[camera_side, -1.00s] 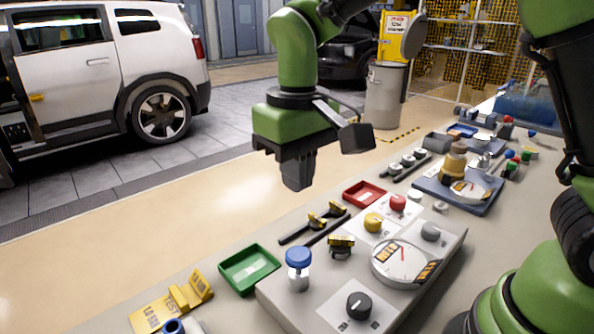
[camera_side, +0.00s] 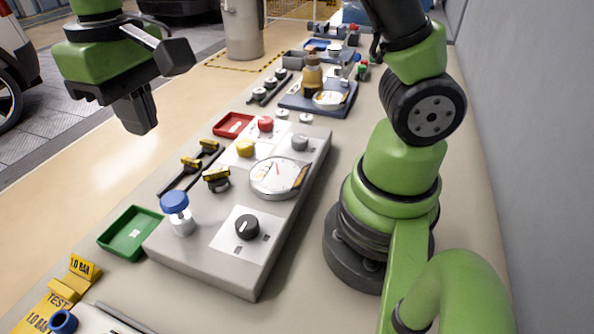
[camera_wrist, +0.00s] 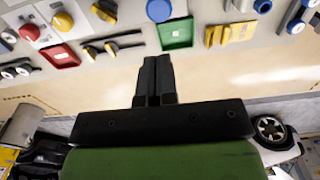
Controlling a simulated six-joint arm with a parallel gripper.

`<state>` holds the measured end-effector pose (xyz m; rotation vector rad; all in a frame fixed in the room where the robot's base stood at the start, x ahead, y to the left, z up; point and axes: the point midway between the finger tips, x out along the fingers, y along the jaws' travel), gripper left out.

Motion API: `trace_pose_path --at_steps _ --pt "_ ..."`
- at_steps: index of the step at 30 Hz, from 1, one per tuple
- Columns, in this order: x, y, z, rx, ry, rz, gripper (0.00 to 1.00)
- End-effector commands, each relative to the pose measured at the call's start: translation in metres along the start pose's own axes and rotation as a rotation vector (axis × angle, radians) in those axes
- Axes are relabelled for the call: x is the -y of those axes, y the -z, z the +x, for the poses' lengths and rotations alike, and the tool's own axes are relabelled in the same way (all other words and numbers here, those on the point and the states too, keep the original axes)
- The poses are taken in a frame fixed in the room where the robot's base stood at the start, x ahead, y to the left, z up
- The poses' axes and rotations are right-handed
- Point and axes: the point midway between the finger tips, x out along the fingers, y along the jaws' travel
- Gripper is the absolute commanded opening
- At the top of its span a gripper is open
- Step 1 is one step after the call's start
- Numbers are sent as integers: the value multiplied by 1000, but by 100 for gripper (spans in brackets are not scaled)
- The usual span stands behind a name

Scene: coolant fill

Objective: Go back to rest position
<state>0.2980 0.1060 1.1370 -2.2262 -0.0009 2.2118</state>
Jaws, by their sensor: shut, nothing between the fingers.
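My gripper (camera_side: 137,112) hangs at the upper left of the side view, its black fingers pointing down beyond the bench's far edge, above the floor. In the wrist view its fingers (camera_wrist: 155,75) are together with nothing between them. The grey control panel (camera_side: 210,265) lies on the bench, apart from my gripper. It carries a blue-capped valve (camera_side: 175,205), a round gauge (camera_side: 277,178), a black knob (camera_side: 247,227), a yellow button (camera_side: 246,149) and a red button (camera_side: 265,124).
A green tray (camera_side: 130,233) and a red tray (camera_side: 233,125) sit along the panel's left side. Yellow-handled black tools (camera_side: 190,165) lie between them. A yellow 1.0 BAR sign (camera_side: 84,268) stands front left. A blue tray with a gauge (camera_side: 320,100) is farther back.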

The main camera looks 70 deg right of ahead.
Motion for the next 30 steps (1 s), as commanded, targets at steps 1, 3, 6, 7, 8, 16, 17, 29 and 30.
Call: trace_pose_path --at_steps 1,3,6,7,8,16,17,29,30 --pt "0 0 0 0 0 0 0" --pt "0 0 0 0 0 0 0" --pt "0 0 0 0 0 0 0" --pt "0 0 0 0 0 0 0" --pt "0 0 0 0 0 0 0" --pt "0 0 0 0 0 0 0" --pt "0 0 0 0 0 0 0" --pt "-37 -45 -59 -182 117 116 0" --pt "-44 -55 -66 -217 136 138 0"
